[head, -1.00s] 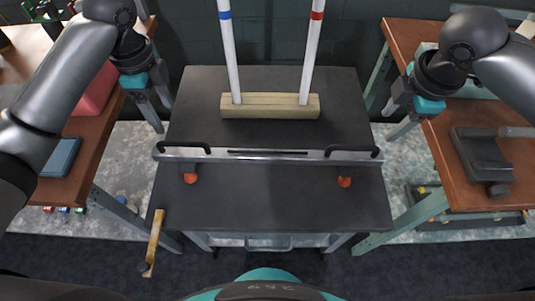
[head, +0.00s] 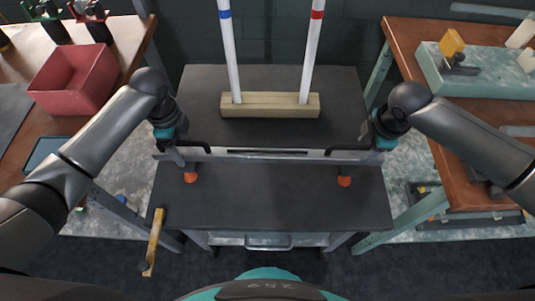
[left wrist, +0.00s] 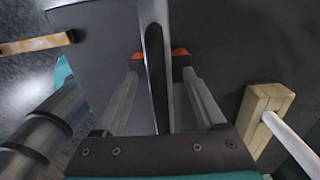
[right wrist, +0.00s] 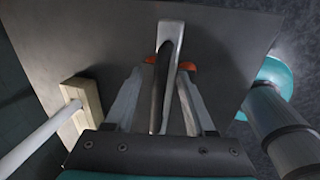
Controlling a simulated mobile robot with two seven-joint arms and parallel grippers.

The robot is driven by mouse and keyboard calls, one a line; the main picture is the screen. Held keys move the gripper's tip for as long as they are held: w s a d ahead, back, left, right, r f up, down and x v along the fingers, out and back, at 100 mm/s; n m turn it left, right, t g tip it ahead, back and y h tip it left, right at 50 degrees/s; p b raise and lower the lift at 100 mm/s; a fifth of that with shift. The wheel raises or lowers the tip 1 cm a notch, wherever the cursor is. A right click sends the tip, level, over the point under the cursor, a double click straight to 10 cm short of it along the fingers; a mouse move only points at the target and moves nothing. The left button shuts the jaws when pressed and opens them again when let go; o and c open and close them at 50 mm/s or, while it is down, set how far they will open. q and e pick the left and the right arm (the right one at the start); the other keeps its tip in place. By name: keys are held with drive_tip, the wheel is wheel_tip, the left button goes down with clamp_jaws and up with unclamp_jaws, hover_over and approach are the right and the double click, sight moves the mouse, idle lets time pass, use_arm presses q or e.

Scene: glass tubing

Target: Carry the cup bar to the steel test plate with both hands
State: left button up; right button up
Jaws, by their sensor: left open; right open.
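The cup bar (head: 268,155) is a steel-grey bar lying left to right across the dark cart top, with a black handle near each end and orange cups (head: 190,177) (head: 344,181) below it. My left gripper (head: 178,158) is open at its left handle. In the left wrist view the bar (left wrist: 154,60) runs between my spread fingers. My right gripper (head: 367,152) is open at the right handle. In the right wrist view the bar (right wrist: 168,45) passes between the fingers. Contact cannot be told. I cannot pick out the steel test plate with certainty.
A wooden block (head: 268,105) with two upright white poles stands behind the bar. A wooden-handled tool (head: 154,238) hangs at the cart's front left. A red bin (head: 75,78) is on the left table. A pale slab (head: 485,80) with a yellow block lies on the right table.

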use_arm(q)
drive_tip(key=shift+f, duration=0.2)
use_arm(e)
drive_tip(key=shift+f, duration=0.15)
use_arm(q)
drive_tip(key=c, duration=0.9)
use_arm(e)
clamp_jaws()
use_arm(q)
clamp_jaws()
drive_tip(key=shift+r, duration=0.1)
